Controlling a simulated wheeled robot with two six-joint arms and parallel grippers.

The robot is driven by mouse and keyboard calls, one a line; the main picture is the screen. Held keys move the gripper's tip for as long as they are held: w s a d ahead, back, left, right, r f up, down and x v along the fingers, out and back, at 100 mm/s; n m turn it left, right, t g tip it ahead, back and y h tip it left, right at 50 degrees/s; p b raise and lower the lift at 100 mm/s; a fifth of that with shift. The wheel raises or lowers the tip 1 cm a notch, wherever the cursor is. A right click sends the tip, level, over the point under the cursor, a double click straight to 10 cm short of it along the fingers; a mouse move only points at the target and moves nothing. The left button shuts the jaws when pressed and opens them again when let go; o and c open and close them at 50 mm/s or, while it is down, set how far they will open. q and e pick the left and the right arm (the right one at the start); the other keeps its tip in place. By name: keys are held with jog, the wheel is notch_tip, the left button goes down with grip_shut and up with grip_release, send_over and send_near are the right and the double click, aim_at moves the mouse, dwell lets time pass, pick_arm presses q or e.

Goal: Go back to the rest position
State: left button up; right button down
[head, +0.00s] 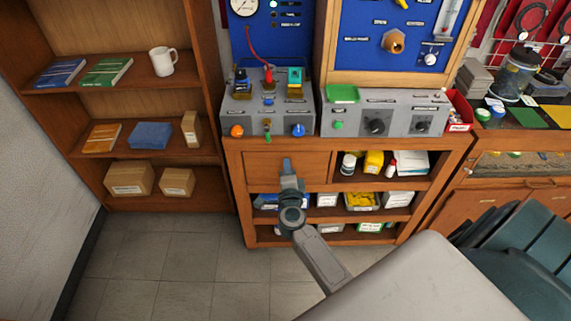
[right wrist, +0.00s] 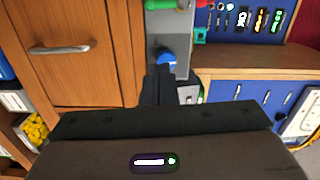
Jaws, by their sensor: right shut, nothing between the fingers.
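My right gripper (head: 287,163) is shut and empty. In the head view it is in front of the wooden bench, below the grey regulator box (head: 240,118). The box's front carries an orange knob (head: 237,131), a green lever (head: 267,127) and a blue knob (head: 298,130). The gripper tip shows a little below the blue knob, apart from it in the head view. In the right wrist view the dark fingers (right wrist: 158,84) lie together, with the blue knob (right wrist: 167,57) just beyond them. My left gripper is not in view.
A second grey box (head: 375,123) with dials stands to the right on the wooden bench (head: 345,147). Bench shelves hold bottles and bins. A bookcase (head: 150,90) with books, a mug and cartons stands left. The tiled floor (head: 180,265) in front is clear.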

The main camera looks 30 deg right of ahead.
jog(key=shift+f, duration=0.1)
jog(key=s+a+f+n+g+y+b, duration=0.15)
jog(key=s+f+n, duration=0.4)
jog(key=f, duration=0.65)
jog(key=s+a+f+n+g+y, duration=0.25)
jog(key=s+f+n, duration=0.35)
jog(key=f, duration=0.6)
jog(key=s+a+f+n+g+y+b, duration=0.1)
jog(key=s+f+n+y, duration=0.25)
jog(key=s+f, duration=0.65)
jog(key=s+f+n+g, duration=0.2)
jog(key=s+f, duration=0.4)
jog(key=s, duration=0.4)
jog(key=s+d+f+n+g, duration=0.1)
jog(key=s+f+n+g, duration=0.2)
jog(key=s+f, duration=0.3)
jog(key=s+f+n+g, duration=0.3)
jog(key=s+f, duration=0.4)
jog(key=s, duration=0.7)
jog(key=shift+d+g+b, duration=0.35)
jog(key=shift+d+g, duration=0.05)
jog(key=shift+g, duration=0.4)
jog(key=shift+w, duration=0.1)
